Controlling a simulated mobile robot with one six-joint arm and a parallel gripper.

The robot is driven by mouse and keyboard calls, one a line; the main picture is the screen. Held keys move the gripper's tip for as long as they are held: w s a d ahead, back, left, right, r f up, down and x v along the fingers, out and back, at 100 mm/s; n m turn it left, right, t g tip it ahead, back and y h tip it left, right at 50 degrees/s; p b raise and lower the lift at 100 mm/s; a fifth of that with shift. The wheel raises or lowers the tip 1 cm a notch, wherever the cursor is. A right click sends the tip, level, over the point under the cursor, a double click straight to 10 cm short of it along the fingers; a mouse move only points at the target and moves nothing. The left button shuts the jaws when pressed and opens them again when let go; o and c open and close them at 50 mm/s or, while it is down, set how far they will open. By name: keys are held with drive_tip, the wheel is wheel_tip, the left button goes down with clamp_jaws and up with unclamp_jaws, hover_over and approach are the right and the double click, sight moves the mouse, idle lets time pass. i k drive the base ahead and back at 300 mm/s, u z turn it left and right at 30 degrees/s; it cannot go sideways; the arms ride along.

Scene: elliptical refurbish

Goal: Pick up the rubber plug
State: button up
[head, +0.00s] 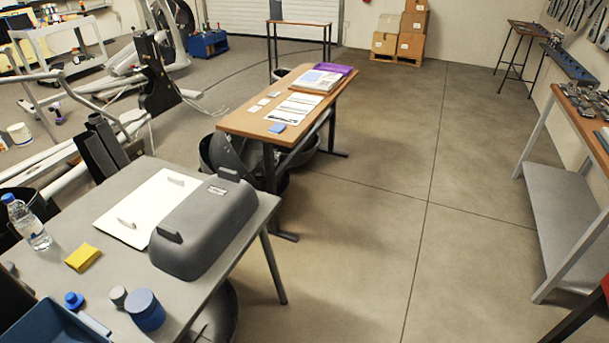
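No object can be named for sure as the rubber plug in the head view. Small things on the grey table (237,242) at lower left could be it. One is a small grey round-topped piece (118,296). A wider blue cylinder (147,314) stands right beside it. A small dark blue knob-like piece (73,300) is further left, next to a pale strip. My gripper is not in view.
The grey table also holds a grey plastic shroud (203,228), a white sheet (130,203), a yellow cloth (82,257), a water bottle (28,224) and a blue bin (50,325). A wooden table (250,116) stands behind. The floor (400,170) at right is clear.

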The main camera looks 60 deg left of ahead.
sight(74, 301)
drive_tip(key=z, duration=0.05)
drive_tip(key=i, duration=0.1)
drive_tip(key=u, duration=4.05)
drive_tip(key=i, duration=1.5)
